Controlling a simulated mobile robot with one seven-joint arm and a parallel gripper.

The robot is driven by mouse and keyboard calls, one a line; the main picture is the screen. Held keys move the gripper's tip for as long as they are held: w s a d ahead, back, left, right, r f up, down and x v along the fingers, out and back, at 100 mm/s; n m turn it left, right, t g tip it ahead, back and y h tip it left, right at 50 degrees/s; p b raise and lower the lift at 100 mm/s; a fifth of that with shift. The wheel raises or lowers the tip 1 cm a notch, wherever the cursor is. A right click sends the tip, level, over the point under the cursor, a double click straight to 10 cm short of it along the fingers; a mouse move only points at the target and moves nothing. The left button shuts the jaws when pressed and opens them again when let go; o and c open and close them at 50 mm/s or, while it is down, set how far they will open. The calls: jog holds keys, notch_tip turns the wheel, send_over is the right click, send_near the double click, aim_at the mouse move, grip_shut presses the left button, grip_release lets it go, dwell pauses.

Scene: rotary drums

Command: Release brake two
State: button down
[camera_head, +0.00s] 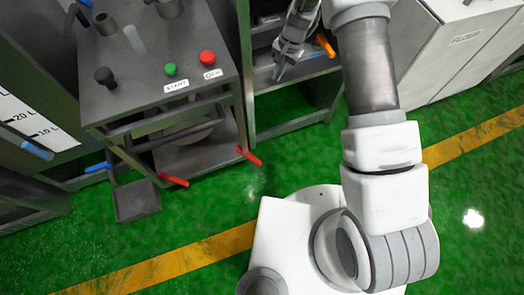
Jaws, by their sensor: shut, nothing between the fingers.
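Two red levers stick out low at the front of a grey machine (165,88): one at the front left (173,181), one at the front right (250,156). No brake label is readable, so I cannot tell which lever, if either, is brake two. My gripper (277,73) is at the top middle, pointing down in front of a dark open rack (268,122). It is shut and empty, to the upper right of the red levers and apart from them. An orange handle (325,45) shows just right of my gripper.
The machine's top has a green START button (170,69), a red button (207,58) and a black knob (105,76). Blue handles (98,168) are at left. White cabinets (465,45) stand right. Green floor (215,215) is clear before the machine.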

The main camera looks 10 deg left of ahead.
aim_at(249, 156)
jog(key=s+f, duration=0.3)
jog(key=f, duration=0.9)
jog(key=s+f+m+g, duration=0.1)
jog(key=s+f, duration=0.3)
jog(key=f, duration=0.8)
jog(key=shift+s+a+f+g+h+b, duration=0.15)
jog(key=shift+a+f+g+h+b, duration=0.2)
jog(key=shift+a+h, duration=0.1)
jog(key=s+a+f+b, duration=0.3)
jog(key=s+f+b, duration=0.1)
jog(key=f, duration=0.5)
jog(key=shift+s+f, duration=0.3)
jog(key=shift+s, duration=0.55)
jog(key=shift+s, duration=0.1)
jog(key=shift+s+m+p, duration=0.1)
jog(key=shift+m+p, duration=0.2)
jog(key=shift+m, duration=0.1)
